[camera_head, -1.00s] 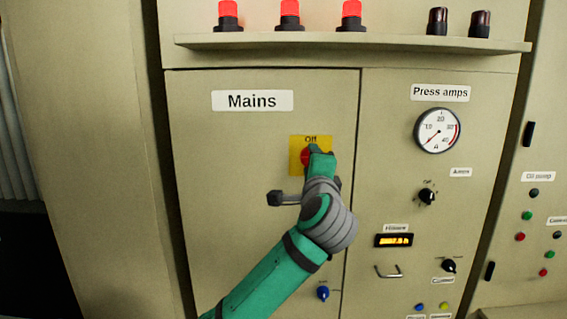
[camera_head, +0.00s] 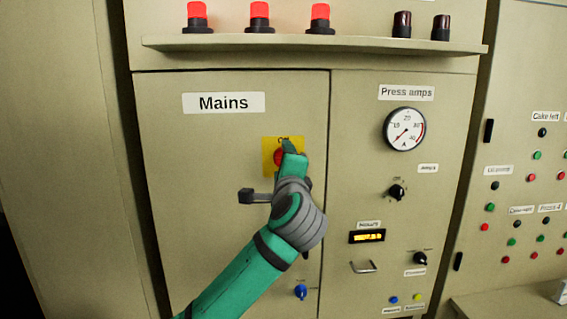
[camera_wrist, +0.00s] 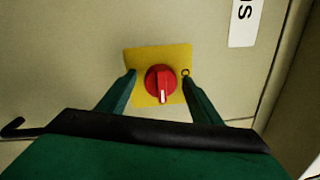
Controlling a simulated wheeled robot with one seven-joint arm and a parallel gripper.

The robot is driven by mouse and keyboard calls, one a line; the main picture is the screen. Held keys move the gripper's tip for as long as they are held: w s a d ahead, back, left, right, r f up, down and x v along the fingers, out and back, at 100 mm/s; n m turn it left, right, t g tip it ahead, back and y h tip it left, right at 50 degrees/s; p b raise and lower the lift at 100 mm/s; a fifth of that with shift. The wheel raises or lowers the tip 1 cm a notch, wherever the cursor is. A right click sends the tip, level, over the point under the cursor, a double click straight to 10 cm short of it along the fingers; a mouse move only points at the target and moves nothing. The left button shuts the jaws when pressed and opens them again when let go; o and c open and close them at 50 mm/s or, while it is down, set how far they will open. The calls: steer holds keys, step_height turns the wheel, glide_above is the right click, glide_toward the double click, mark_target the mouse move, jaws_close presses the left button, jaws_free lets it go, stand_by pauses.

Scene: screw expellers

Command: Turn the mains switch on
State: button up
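The mains switch is a red rotary knob (camera_head: 279,157) on a yellow plate (camera_head: 268,143), under the "Mains" label (camera_head: 223,103) on the beige cabinet. My green gripper (camera_head: 290,148) is at the switch and hides much of it in the head view. In the wrist view the knob (camera_wrist: 160,82) sits between my two fingers (camera_wrist: 160,76), which are apart on either side of it over the yellow plate (camera_wrist: 158,56). Beige gaps are not clear enough to tell contact. A white mark on the knob points down in that view. Lettering at the plate's edge is partly hidden.
A dark door handle (camera_head: 258,196) sticks out below left of the switch. A shelf (camera_head: 300,44) with red lamps (camera_head: 259,14) is above. The press amps gauge (camera_head: 404,130), a black knob (camera_head: 396,192) and a small display (camera_head: 367,236) are to the right.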

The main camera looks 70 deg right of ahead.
steer(key=r+v, duration=0.1)
steer(key=v, duration=0.9)
steer(key=shift+s+a+f, duration=0.2)
steer(key=shift+a+f, duration=0.15)
steer(key=shift+f, duration=0.15)
steer(key=shift+w, duration=0.1)
